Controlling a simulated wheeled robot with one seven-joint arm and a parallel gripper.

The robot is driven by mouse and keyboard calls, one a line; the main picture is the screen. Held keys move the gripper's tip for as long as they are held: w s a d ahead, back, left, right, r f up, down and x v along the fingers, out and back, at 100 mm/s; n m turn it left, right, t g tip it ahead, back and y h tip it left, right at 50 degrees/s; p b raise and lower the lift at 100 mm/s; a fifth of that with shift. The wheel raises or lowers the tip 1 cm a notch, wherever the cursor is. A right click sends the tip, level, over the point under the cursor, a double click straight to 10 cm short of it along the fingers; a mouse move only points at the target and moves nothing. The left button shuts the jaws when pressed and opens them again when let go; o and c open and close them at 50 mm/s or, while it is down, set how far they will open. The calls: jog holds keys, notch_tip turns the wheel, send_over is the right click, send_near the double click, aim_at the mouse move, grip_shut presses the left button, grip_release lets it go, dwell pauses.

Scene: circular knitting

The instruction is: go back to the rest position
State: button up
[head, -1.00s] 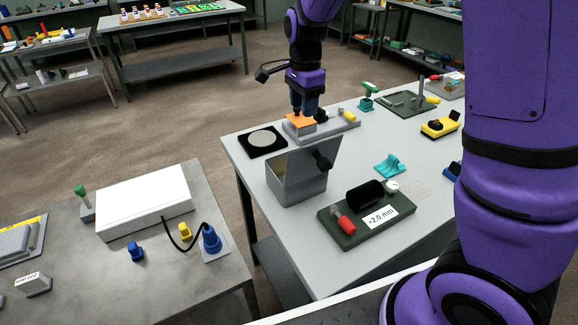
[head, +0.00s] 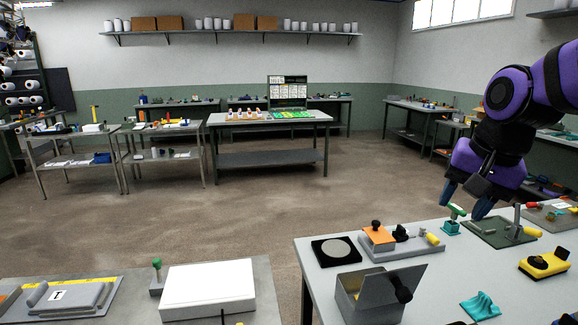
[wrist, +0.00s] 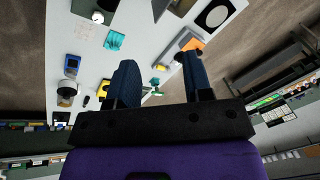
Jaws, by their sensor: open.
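My gripper (head: 464,200) is in the right part of the head view, above the back of the right-hand workbench. Its two dark blue fingers are spread apart with nothing held between them. They also show apart in the wrist view (wrist: 158,82), with the bench beyond them. In the head view the fingers appear on either side of a small green-handled tool (head: 455,212); whether they touch it cannot be told. A grey fixture with an orange block (head: 378,237) stands on the bench to the left, clear of my gripper.
The workbench (head: 322,290) also holds a black plate with a grey disc (head: 337,251), an open grey box (head: 368,298), a yellow device (head: 543,264) and a teal piece (head: 481,306). A white box (head: 207,288) lies on the left table. Open floor lies behind.

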jog(key=s+d+r+n+t+h, duration=0.1)
jog(key=s+n, duration=0.5)
jog(key=s, duration=0.7)
jog(key=shift+d+r+n+t, duration=0.3)
jog(key=shift+d+r+t, duration=0.05)
jog(key=shift+r+t, duration=0.3)
dwell(0.4)
